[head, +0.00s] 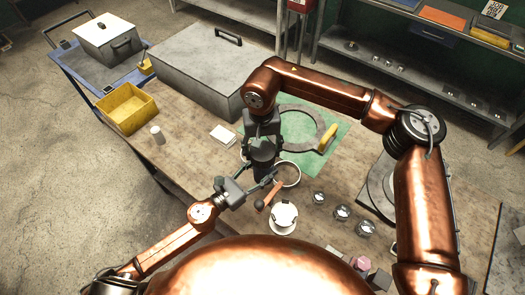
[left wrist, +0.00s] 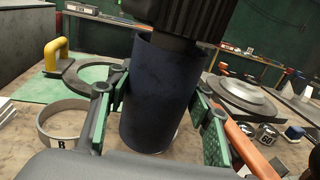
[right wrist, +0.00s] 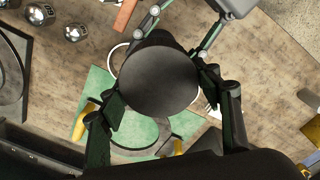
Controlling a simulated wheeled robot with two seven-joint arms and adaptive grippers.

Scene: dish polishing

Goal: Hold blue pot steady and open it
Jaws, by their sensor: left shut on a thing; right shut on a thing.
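The blue pot (left wrist: 158,105) is a dark navy cylinder standing upright on the workbench. In the head view it is a small dark shape (head: 262,160) under my right arm, partly hidden. My left gripper (head: 250,186) is shut on the pot's side from the front left; its green-padded fingers flank the wall in the left wrist view. My right gripper (head: 262,138) is above the pot, pointing down. In the right wrist view its fingers are shut on the round dark top (right wrist: 158,78).
A ring with a yellow handle (head: 328,138) lies on a green mat (head: 296,126) behind the pot. A pale ring (head: 289,174) is close beside it. A white lidded pot (head: 283,215) and several metal knobs (head: 342,212) stand at the front right. A yellow bin (head: 127,108) is at the left.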

